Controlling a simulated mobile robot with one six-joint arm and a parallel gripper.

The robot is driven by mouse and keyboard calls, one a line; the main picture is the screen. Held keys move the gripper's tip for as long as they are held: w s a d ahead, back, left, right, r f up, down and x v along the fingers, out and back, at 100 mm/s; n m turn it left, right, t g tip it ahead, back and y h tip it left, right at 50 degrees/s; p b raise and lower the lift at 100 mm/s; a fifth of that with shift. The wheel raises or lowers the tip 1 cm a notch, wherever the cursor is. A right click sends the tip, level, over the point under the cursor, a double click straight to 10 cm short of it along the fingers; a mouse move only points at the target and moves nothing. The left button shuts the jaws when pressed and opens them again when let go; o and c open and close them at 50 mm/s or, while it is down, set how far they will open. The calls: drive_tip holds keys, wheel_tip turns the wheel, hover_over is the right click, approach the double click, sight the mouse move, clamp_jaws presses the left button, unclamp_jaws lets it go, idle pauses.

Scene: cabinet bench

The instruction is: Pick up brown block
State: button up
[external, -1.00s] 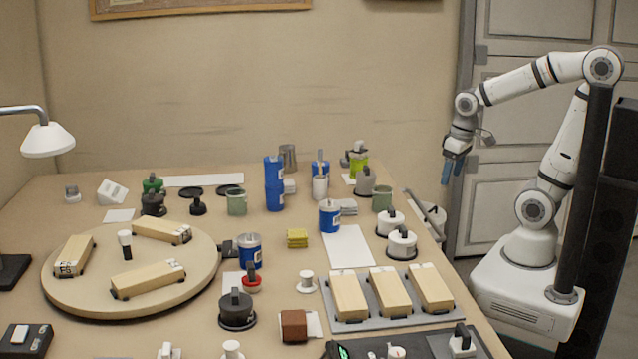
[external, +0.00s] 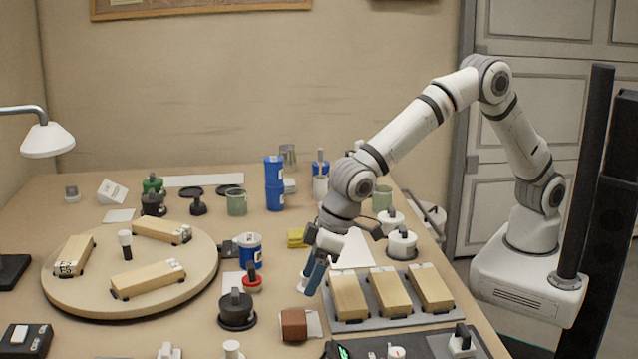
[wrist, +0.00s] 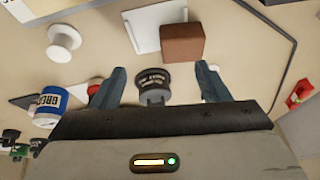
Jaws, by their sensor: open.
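The brown block (external: 294,325) sits near the front of the table, partly on a white sheet (external: 314,323). The block also shows in the wrist view (wrist: 183,43), upper middle, beyond the fingertips and beside the white sheet (wrist: 150,25). My gripper (external: 314,279) is above the table, up and slightly right of the block in the external view, pointing down. In the wrist view my gripper (wrist: 160,78) has its two blue-grey fingers wide apart with nothing between them that it holds. The block is clear of the fingers.
A tray (external: 358,322) with wooden blocks lies to the right. A black device (external: 343,350) is in front. A white spool (wrist: 64,41) is nearby.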

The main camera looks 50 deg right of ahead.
sight(302, 316)
drive_tip(key=a+f, duration=0.1)
drive_tip(key=f, duration=0.1)
drive_tip(key=a+f, duration=0.2)
drive_tip(key=f, duration=0.1)
drive_tip(key=s+a+f, duration=0.1)
drive_tip(key=a+f, duration=0.1)
drive_tip(key=f, duration=0.1)
drive_tip(key=shift+d, duration=0.1)
drive_tip(key=c, duration=0.8)
